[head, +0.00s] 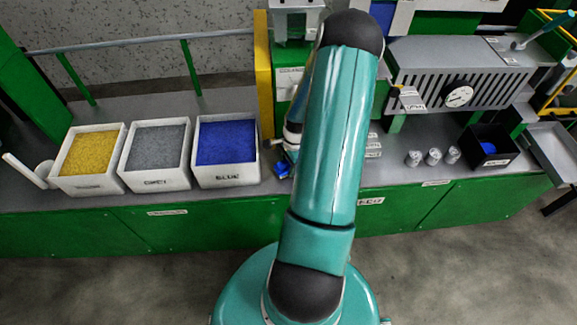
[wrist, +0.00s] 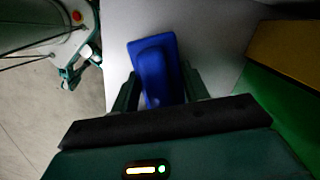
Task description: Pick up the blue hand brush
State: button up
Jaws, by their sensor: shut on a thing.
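The blue hand brush (wrist: 155,65) shows in the wrist view between the two fingers of my gripper (wrist: 160,88), which is shut on it. In the head view a small blue part of the brush (head: 282,168) shows at the left side of my arm, just right of the bin labelled BLUE. My gripper (head: 288,152) is mostly hidden behind my arm there. I cannot tell whether the brush touches the grey bench top or is held just above it.
White bins of yellow (head: 90,188), grey (head: 155,182) and blue (head: 227,178) granules stand left on the bench. A yellow post (head: 264,75) rises close behind my gripper. Right are a slotted grey machine (head: 455,75), metal cups (head: 433,157) and a black box (head: 489,161).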

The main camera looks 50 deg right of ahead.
jog(key=s+a+r, duration=0.9)
jog(key=a+r, duration=0.1)
jog(key=r, duration=0.1)
jog(key=shift+s+a+r, duration=0.15)
jog(key=shift+a+r, duration=0.1)
jog(key=shift+r, duration=0.15)
jog(key=shift+o, duration=1.3)
jog(key=shift+c, duration=0.2)
